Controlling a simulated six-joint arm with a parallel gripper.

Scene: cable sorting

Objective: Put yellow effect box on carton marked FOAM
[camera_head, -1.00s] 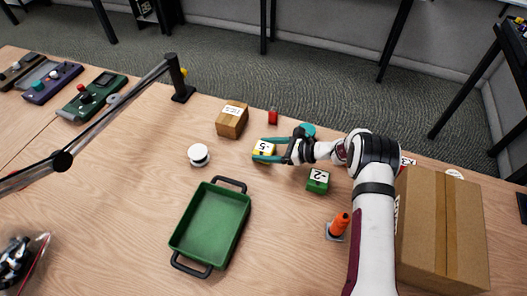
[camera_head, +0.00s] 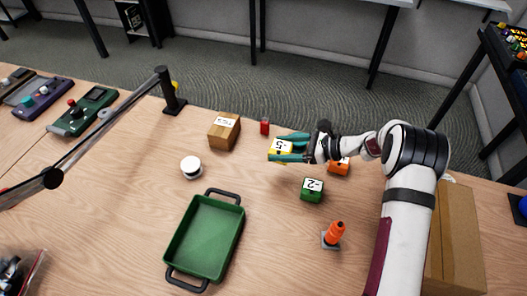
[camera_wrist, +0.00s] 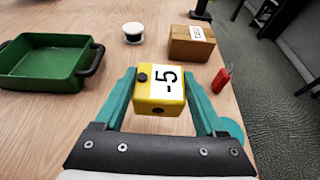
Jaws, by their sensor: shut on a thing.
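The yellow effect box (camera_head: 281,147), with a white label reading -5, is held between the teal fingers of my gripper (camera_head: 287,148). In the wrist view the yellow box (camera_wrist: 160,90) sits between both fingers (camera_wrist: 161,98), label facing up, and appears clear of the table. A small brown carton (camera_head: 224,133) stands to the left of my gripper, apart from it. Its white label is too small to read; the carton also shows in the wrist view (camera_wrist: 192,46). A large brown carton (camera_head: 457,235) stands at the right, partly hidden by my arm.
A red item (camera_head: 265,127) stands between the small carton and my gripper. A white spool (camera_head: 191,167) and green tray (camera_head: 240,207) lie left.

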